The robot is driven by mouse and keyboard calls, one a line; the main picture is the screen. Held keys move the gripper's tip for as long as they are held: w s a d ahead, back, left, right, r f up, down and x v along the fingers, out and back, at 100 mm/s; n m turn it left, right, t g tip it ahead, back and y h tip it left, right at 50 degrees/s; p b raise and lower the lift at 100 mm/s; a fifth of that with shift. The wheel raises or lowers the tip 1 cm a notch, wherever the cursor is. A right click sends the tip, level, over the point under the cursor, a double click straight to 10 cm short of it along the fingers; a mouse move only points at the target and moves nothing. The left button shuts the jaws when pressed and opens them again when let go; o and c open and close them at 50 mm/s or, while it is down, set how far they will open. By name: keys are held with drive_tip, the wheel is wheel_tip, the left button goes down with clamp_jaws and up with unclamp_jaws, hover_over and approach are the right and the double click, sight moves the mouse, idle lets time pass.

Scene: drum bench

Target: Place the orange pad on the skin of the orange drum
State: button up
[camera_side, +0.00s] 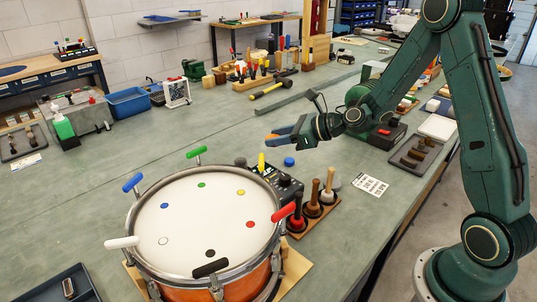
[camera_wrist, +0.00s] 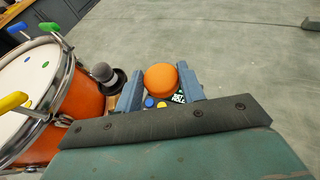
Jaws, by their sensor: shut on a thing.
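The orange drum (camera_side: 205,294) stands at the front of the bench in the side view, with its white skin (camera_side: 205,222) facing up. Small coloured dots mark the skin near its edge; no pad lies on it. My gripper (camera_side: 279,134) is shut on the orange pad (camera_wrist: 161,79), which sits between the two blue fingers in the wrist view. In the side view only a sliver of the pad (camera_side: 271,136) shows. The gripper is in the air, beyond the drum and to its right, clear of the skin. The drum (camera_wrist: 82,104) is at the left in the wrist view.
Coloured handles, such as the red one (camera_side: 284,212) and the green one (camera_side: 196,151), stick up around the drum's rim. A dark control box (camera_side: 285,187) and a wooden rack of mallets (camera_side: 314,208) stand close to its right. Bench left of the drum is mostly clear.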

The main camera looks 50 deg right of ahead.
drive_tip(key=shift+m+t+h, duration=0.5)
drive_tip(key=shift+m+h, duration=0.4)
drive_tip(key=shift+s+a+r, duration=0.5)
drive_tip(key=shift+s+a, duration=0.2)
drive_tip(key=shift+s, duration=0.1)
drive_tip(key=shift+s+a+r, duration=0.5)
drive_tip(key=shift+s+a, duration=0.2)
drive_tip(key=shift+s, duration=0.1)
drive_tip(key=shift+w, duration=0.15)
drive_tip(key=w+a+r+n+g+y, duration=0.3)
drive_tip(key=w+a+n+g+y, duration=0.5)
drive_tip(key=w+a, duration=1)
drive_tip(key=shift+a+n, duration=1.1)
drive_tip(key=shift+a, duration=0.2)
drive_tip(key=shift+f, duration=0.15)
